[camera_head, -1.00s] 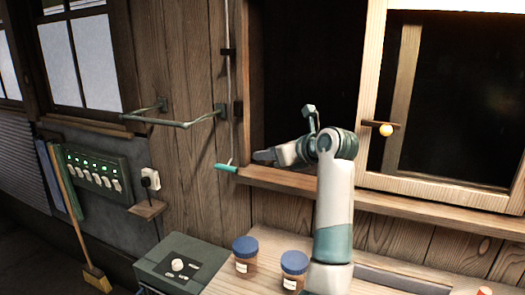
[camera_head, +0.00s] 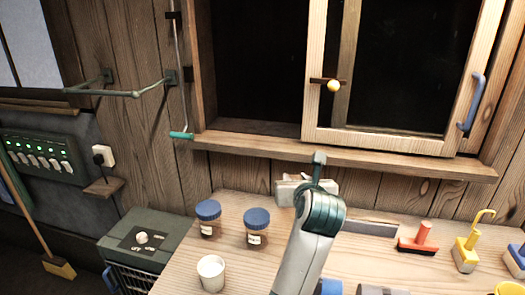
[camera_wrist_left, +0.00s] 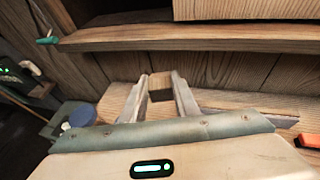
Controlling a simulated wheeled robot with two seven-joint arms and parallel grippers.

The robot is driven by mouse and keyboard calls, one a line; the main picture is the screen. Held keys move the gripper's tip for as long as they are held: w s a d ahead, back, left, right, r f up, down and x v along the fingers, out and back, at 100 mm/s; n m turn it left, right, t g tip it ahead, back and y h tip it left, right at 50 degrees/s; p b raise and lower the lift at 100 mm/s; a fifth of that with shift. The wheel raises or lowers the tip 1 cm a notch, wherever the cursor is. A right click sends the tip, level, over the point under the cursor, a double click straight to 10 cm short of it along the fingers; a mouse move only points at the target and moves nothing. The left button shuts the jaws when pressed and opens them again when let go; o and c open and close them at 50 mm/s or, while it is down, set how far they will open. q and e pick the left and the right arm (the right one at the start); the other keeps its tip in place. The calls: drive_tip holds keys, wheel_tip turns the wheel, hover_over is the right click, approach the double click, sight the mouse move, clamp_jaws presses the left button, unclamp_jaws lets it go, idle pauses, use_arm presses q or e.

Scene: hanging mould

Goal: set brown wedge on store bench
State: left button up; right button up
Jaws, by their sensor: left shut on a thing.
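The brown wedge (camera_wrist_left: 161,84) is a small wooden block between the fingers of my left gripper (camera_wrist_left: 160,90) in the left wrist view. The gripper is shut on it. In the head view the left gripper (camera_head: 302,190) is mostly behind my arm, in front of the wall below the window, and the wedge is hidden there. A pale wooden bench (camera_head: 190,265) runs under the window; I cannot tell whether the wedge touches it. My right gripper is not in view.
Two blue-lidded jars (camera_head: 257,230) and a white cup (camera_head: 211,272) stand on the bench's left. A red-handled tool (camera_head: 420,238) and a yellow one (camera_head: 467,250) stand right. The window sill (camera_head: 340,160) juts out above. A grey box (camera_head: 150,238) stands left of the bench.

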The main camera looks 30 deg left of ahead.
use_arm(q)
drive_tip(key=s+d+f+m+h, duration=0.2)
drive_tip(key=s+d+f, duration=0.1)
drive_tip(key=d, duration=0.3)
drive_tip(key=s+d+f+m+t+h, duration=0.1)
drive_tip(key=s+d+f+m+h, duration=0.1)
drive_tip(key=d, duration=0.5)
drive_tip(key=s+d+f+m+t+h, duration=0.1)
drive_tip(key=s+d+f+m+h, duration=0.1)
drive_tip(key=d, duration=0.5)
drive_tip(key=s+f+h, duration=0.1)
drive_tip(key=s+h, duration=0.1)
drive_tip(key=s, duration=0.1)
drive_tip(key=shift+s+f+m, duration=0.3)
drive_tip(key=shift+f+m, duration=0.05)
drive_tip(key=shift+m, duration=0.05)
